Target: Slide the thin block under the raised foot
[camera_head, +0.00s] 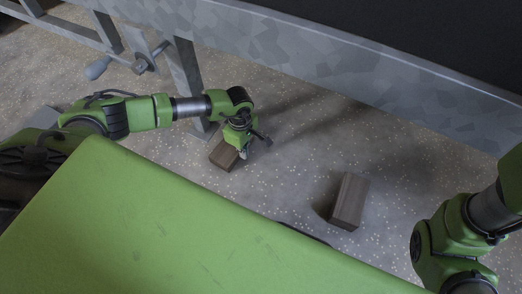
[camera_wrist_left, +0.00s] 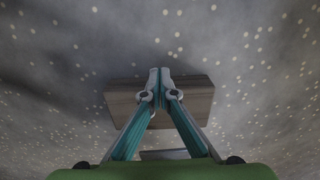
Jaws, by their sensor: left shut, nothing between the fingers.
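A brown wooden block (camera_head: 224,155) lies on the speckled floor, close to the foot of a grey metal leg (camera_head: 187,82); I take it for the thin block. My left gripper (camera_head: 243,152) is over its right end. In the left wrist view the shut, empty fingertips (camera_wrist_left: 160,76) are in front of the middle of the block (camera_wrist_left: 195,100), hiding part of it; I cannot tell whether they touch it. The foot plate (camera_head: 203,130) at the leg's base is partly covered by my left arm, and its gap to the floor cannot be made out. My right gripper is out of view.
A second, larger-looking brown block (camera_head: 348,201) lies on the floor to the right. A long galvanised beam (camera_head: 330,55) runs above the floor behind, and a crank handle (camera_head: 98,68) sticks out near the leg. Floor between the two blocks is clear.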

